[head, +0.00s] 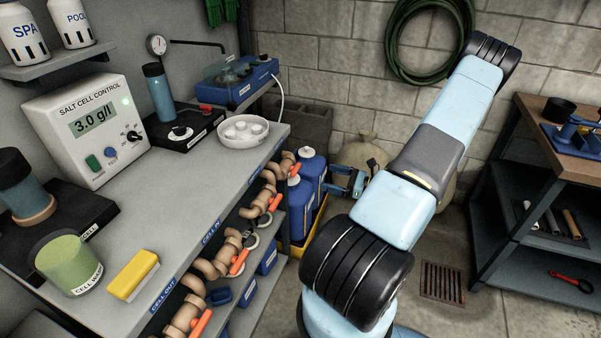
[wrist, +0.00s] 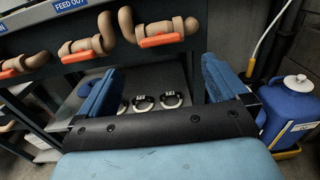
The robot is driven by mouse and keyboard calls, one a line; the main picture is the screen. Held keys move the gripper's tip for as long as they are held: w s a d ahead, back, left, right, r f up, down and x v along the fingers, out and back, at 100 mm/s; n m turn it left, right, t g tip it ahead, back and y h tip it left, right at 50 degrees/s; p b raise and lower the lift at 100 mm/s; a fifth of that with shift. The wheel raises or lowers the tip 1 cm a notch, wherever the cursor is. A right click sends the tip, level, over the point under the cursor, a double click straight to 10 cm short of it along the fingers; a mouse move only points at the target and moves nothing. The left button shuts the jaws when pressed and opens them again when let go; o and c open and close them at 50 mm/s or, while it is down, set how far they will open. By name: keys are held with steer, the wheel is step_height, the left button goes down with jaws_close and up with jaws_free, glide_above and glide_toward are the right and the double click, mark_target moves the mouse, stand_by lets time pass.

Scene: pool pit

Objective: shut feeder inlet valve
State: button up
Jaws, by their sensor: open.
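Orange-handled valves sit on tan pipes under the bench edge. In the wrist view, the farthest-right valve (wrist: 160,38) has its handle lying along the pipe; its own label is out of frame, so I cannot confirm it is the feeder inlet. It seems to be the far-end valve (head: 295,169) in the head view. The middle valve (wrist: 83,50) sits under the "FEED OUT" label (wrist: 70,5). My gripper (head: 337,181) is open and empty, off the bench's far end. In the wrist view its blue fingers (wrist: 160,85) are spread below the farthest-right valve, apart from it.
Blue jugs (head: 301,205) stand in a yellow tray at the bench's far end; one jug (wrist: 292,108) is close beside my right finger. Black-and-white rings (wrist: 145,102) lie on the lower shelf. A floor drain (head: 442,283) and a second bench (head: 555,130) are at right.

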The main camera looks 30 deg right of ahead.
mark_target(298, 170)
steer(key=x, duration=1.1)
